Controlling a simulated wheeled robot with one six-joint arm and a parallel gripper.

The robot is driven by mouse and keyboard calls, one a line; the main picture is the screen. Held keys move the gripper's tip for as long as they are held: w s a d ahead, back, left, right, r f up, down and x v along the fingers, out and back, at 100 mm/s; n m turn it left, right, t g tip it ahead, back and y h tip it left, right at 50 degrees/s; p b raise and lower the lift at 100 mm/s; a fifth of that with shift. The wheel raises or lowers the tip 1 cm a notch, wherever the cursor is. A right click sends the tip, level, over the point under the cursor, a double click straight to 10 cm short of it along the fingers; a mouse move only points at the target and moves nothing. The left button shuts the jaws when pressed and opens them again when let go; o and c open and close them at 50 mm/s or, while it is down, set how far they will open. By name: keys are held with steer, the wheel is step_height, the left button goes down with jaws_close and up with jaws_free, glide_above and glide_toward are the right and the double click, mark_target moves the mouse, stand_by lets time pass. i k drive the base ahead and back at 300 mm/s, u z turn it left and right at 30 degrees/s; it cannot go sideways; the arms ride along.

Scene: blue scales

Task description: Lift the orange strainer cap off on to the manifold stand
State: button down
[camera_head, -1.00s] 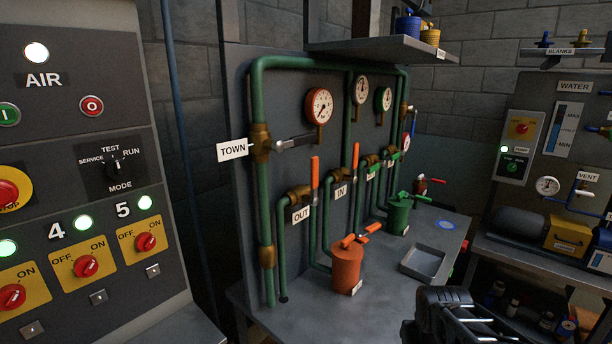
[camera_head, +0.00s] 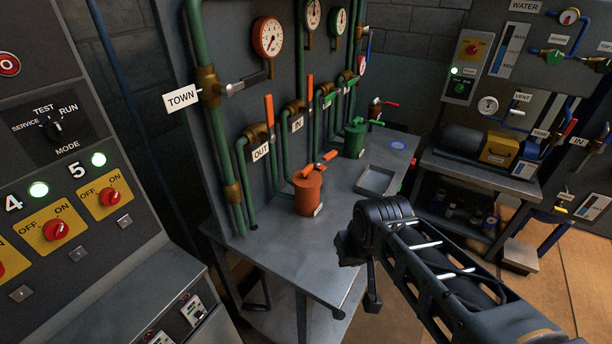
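The orange strainer (camera_head: 308,196) stands upright on the grey manifold stand (camera_head: 285,255), in front of the OUT and IN pipes. Its orange cap (camera_head: 318,168) is on top, with a handle lying across it. My gripper (camera_head: 362,280) is to the right of and nearer than the orange strainer, over the stand's front right edge, apart from the cap. My dark wrist hides most of it, so its opening does not show. Nothing is seen held in it.
A green strainer (camera_head: 354,140) and a shallow grey tray (camera_head: 375,181) stand farther back on the stand. Upright orange valve levers (camera_head: 269,110) rise behind the orange strainer. The stand's front left top is bare. A switch panel (camera_head: 75,190) is at the left.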

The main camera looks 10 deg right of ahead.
mark_target(307, 178)
steer(key=k, duration=0.5)
steer(key=u, duration=2.2)
steer(key=i, duration=1.2)
steer(key=z, duration=2.1)
